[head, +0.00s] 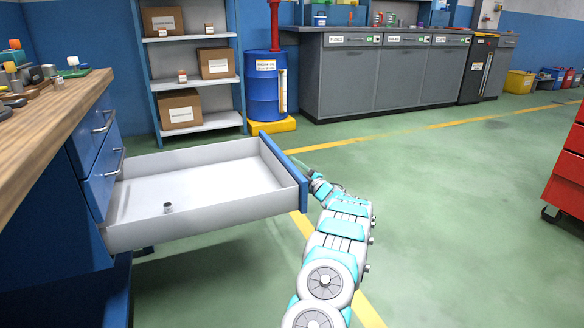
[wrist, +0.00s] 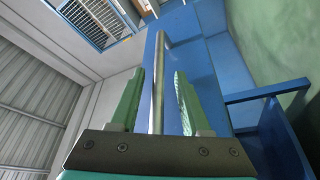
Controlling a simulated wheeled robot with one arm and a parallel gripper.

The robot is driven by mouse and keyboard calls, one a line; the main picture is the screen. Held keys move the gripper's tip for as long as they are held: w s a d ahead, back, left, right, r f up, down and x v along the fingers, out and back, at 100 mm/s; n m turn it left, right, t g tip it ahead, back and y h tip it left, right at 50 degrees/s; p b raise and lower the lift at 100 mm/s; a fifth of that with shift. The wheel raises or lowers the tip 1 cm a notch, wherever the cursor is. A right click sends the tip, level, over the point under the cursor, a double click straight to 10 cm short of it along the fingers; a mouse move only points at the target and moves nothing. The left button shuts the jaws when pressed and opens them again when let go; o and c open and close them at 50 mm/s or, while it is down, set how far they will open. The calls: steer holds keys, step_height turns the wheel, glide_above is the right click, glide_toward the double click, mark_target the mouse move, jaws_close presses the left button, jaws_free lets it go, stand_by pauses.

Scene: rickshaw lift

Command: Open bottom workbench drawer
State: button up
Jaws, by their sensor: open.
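The bottom workbench drawer (head: 190,186) is pulled far out in the head view, with a white inside and a blue front (head: 284,172). My gripper (head: 308,174) is at the outer side of that front; its fingertips are partly hidden in the head view. In the wrist view my gripper (wrist: 160,74) is open, with its green fingers on either side of a metal bar handle (wrist: 158,88) on a blue front. There is a gap between the handle and the right finger. A small grey metal piece (head: 168,207) lies in the drawer.
The wooden worktop (head: 50,120) with small parts is at the left, above two shut drawers (head: 97,160). Behind stand a shelf with boxes (head: 192,79), a blue barrel (head: 264,85) and grey cabinets (head: 385,80). A red cabinet (head: 568,170) is at the right. The green floor between is clear.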

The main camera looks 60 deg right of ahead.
steer(key=v, duration=0.7)
steer(key=shift+s, duration=0.15)
stand_by(0.4)
